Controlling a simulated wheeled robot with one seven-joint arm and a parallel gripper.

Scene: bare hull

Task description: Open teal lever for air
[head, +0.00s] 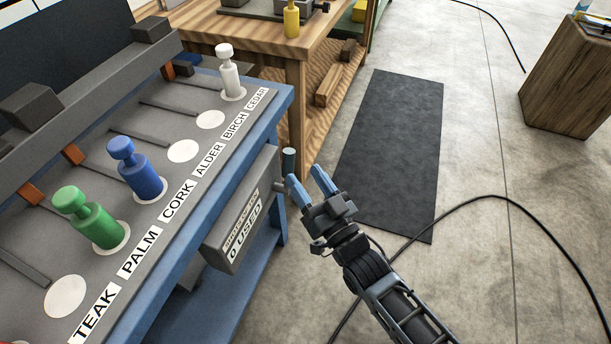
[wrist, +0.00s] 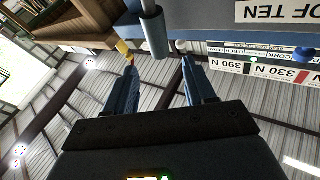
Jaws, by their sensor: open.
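The lever (head: 289,160) is a short, dark grey-teal upright cylinder beside the grey box on the bench's right side. In the wrist view the lever (wrist: 153,34) lies ahead of and between my two fingers, with a gap on each side. My gripper (head: 306,176) is open, its blue fingers pointing at the lever from the lower right in the head view. The wrist view shows both fingertips (wrist: 157,56) apart with nothing between their pads. The lever's base is partly hidden by the box and my finger.
The grey box (head: 232,240) reads "0 USED" and hangs on the blue bench (head: 284,105). Green (head: 96,222), blue (head: 140,175) and white (head: 229,75) pegs stand on the bench top. A wooden table (head: 300,48) is beyond.

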